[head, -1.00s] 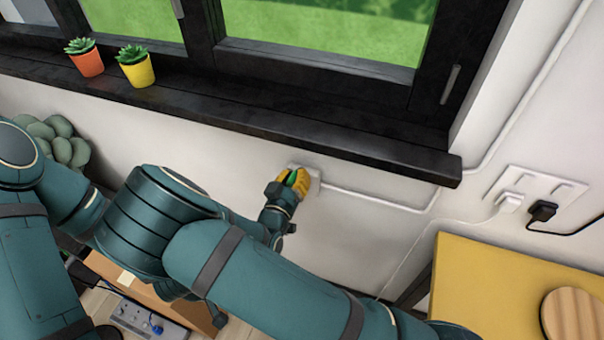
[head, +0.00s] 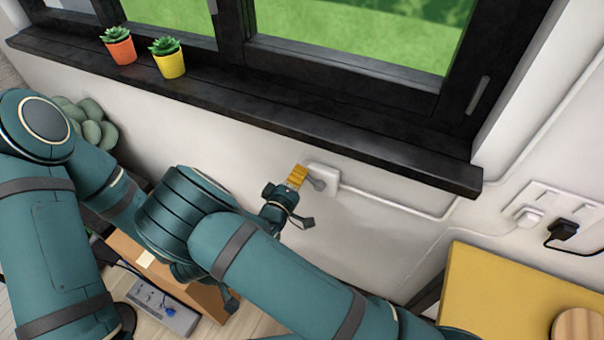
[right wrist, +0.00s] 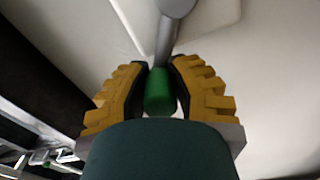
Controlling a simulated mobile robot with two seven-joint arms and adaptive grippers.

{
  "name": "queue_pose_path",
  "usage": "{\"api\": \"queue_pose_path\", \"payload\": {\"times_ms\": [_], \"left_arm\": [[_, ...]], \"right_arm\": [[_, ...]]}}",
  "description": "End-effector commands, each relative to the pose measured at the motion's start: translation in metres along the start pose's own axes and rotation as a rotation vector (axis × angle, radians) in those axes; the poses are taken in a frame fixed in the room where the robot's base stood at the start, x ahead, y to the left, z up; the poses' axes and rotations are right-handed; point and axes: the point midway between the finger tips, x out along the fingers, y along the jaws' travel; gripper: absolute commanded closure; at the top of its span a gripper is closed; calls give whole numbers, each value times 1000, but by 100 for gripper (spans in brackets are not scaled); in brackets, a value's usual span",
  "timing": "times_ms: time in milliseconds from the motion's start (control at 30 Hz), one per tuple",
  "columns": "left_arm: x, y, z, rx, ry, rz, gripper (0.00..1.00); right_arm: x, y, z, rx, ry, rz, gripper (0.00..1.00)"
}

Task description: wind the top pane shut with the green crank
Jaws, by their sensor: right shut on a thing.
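The green crank handle (right wrist: 160,90) shows in the right wrist view between the yellow finger pads of my right gripper (right wrist: 160,88), which is shut on it. A grey crank arm (right wrist: 168,38) runs from the handle toward the wall. In the head view my right gripper (head: 298,176) is just left of a white wall box (head: 325,177) under the sill; the grey crank arm (head: 318,185) shows there, but the green handle is hidden. The black-framed window (head: 345,55) is above; I cannot tell how far its panes are open.
A black sill (head: 400,158) overhangs the crank, with two potted plants (head: 170,60) on its left part. A white conduit (head: 390,205) runs right from the box. A yellow table (head: 500,300) stands at lower right, below the wall sockets (head: 550,210).

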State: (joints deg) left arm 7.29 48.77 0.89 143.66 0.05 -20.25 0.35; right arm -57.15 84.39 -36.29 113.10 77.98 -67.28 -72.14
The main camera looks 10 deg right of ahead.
Motion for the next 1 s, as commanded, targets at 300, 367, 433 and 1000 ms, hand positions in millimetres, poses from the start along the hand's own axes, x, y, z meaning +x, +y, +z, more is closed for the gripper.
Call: {"api": "queue_pose_path", "payload": {"times_ms": [300, 367, 433, 1000], "left_arm": [[1, 0, 0, 0, -1, 0, 53], [1, 0, 0, 0, -1, 0, 53], [1, 0, 0, 0, -1, 0, 53], [1, 0, 0, 0, -1, 0, 53]], "right_arm": [[-1, -10, -2, -123, 0, -6, 100], [-1, -10, -2, -134, 0, -6, 100], [-1, -11, -2, -141, 0, -6, 100], [-1, -11, -2, -148, -1, -4, 43]]}}
